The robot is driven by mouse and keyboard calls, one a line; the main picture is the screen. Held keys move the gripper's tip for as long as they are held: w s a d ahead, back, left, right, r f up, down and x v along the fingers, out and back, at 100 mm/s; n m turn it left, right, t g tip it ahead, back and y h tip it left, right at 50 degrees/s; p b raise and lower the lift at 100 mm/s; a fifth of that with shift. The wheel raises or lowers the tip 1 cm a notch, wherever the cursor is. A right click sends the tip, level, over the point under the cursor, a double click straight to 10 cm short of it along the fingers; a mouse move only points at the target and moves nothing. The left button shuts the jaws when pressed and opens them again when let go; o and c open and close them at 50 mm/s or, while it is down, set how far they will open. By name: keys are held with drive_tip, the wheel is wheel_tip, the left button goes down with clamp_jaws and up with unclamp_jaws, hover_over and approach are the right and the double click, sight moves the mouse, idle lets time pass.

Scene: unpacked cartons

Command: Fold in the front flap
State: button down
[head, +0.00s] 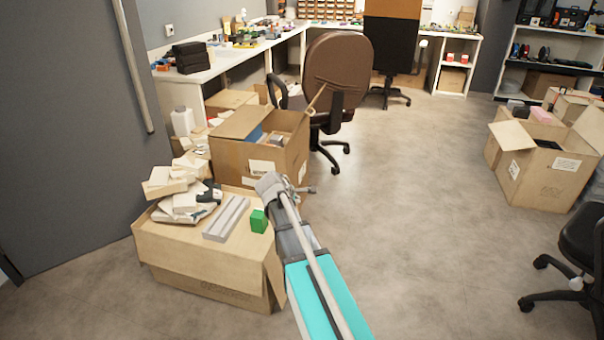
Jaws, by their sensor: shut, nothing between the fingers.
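A brown open carton (240,160) stands left of centre, with a white label on its front. A flap (240,122) lies at its upper left and another (317,98) stands up at its right rear. I cannot clearly make out a front flap on it. A lower carton (190,255) stands nearer, with things piled on its top; a flap-like panel (273,268) hangs at its right end. My gripper (312,190) is small in view, shut and empty, near the open carton's lower right front. My arm hides part of that area, so I cannot tell whether it touches.
White blocks (165,183), a grey channel piece (226,219) and a green block (259,221) lie on the lower carton. A brown office chair (335,70) stands behind the open carton. Another open carton (540,178) is at right. The middle floor (420,200) is clear.

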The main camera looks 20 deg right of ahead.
drive_tip(key=s+a+f+m+g+y, duration=0.2)
drive_tip(key=s+a+m+y, duration=0.1)
drive_tip(key=s+a+m, duration=0.3)
drive_tip(key=s+a+f+m+g+y, duration=0.2)
drive_tip(key=s+a+m+y, duration=0.2)
drive_tip(key=s+a, duration=0.7)
drive_tip(key=s+m, duration=0.2)
drive_tip(key=s, duration=0.2)
drive_tip(key=shift+s+a+f+m+g, duration=0.15)
drive_tip(key=shift+s+f+m+g, duration=0.15)
drive_tip(key=shift+m+g, duration=0.1)
drive_tip(key=shift+s, duration=0.1)
